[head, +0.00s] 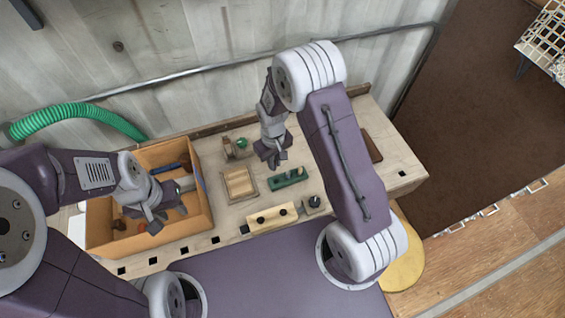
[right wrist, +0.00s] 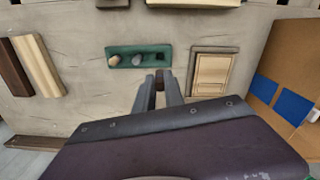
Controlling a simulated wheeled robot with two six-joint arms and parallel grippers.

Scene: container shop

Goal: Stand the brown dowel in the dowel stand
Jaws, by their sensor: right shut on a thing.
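The green dowel stand (head: 289,179) lies on the bench. In the right wrist view the stand (right wrist: 150,50) holds a tan peg (right wrist: 115,61) and a grey peg (right wrist: 137,60), with a dark spot at its right end. My right gripper (head: 272,158) is above the bench, just behind and left of the stand. It is shut on the brown dowel (right wrist: 160,80), which shows between the fingertips (right wrist: 159,92). The dowel's lower end and its tilt are hard to tell. My left gripper (head: 152,217) is over the cardboard box, its fingers apart, with nothing visible between them.
The cardboard box (head: 195,205) at the left holds several small things. A wooden tray (head: 239,184) lies left of the stand. A pale block with dark knobs (head: 271,216) and a small grey block (head: 312,204) lie in front. A green hose (head: 85,112) runs along the wall.

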